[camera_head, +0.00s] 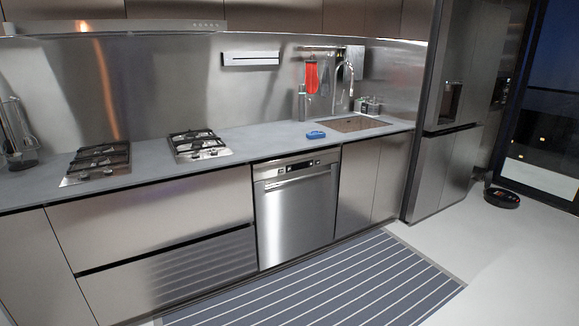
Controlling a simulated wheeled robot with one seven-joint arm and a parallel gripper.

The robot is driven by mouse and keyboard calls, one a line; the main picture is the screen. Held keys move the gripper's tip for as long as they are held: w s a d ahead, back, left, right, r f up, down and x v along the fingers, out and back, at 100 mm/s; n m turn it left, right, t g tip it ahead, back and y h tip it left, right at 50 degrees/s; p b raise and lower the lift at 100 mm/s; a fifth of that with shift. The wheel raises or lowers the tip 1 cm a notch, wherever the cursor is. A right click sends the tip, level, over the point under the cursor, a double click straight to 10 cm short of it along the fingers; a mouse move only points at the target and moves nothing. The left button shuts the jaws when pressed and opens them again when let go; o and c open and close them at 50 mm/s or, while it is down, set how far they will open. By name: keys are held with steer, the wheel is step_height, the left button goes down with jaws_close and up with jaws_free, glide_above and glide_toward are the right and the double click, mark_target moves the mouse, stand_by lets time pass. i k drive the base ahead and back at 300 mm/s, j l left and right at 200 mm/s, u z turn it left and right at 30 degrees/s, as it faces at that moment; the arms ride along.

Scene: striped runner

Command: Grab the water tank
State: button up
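I cannot pick out a water tank with certainty. A dark round robot vacuum (503,198) with a red patch on top sits on the floor at the far right, near the glass door; no separate tank can be made out on it. A small blue object (316,135) lies on the counter in front of the sink, too small to identify. My gripper is not in view.
A grey counter (255,143) with two gas hobs (198,144) and a sink (348,124) runs along the wall. A dishwasher (297,208) is below it, a fridge (440,110) to the right. A striped runner (330,285) covers the floor; pale floor right of it is clear.

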mark_target(314, 135)
steer(key=i, duration=1.85)
steer(key=i+u, duration=0.1)
steer(key=i, duration=0.4)
steer(key=i+l+u, duration=0.15)
steer(key=i, duration=0.35)
steer(key=i+l+u, duration=0.1)
steer(key=i, duration=0.4)
steer(key=i+l+u, duration=0.1)
steer(key=i, duration=0.4)
steer(key=i+l+u, duration=0.15)
steer(key=i, duration=0.3)
steer(key=i+l+u, duration=0.15)
steer(key=i, duration=0.3)
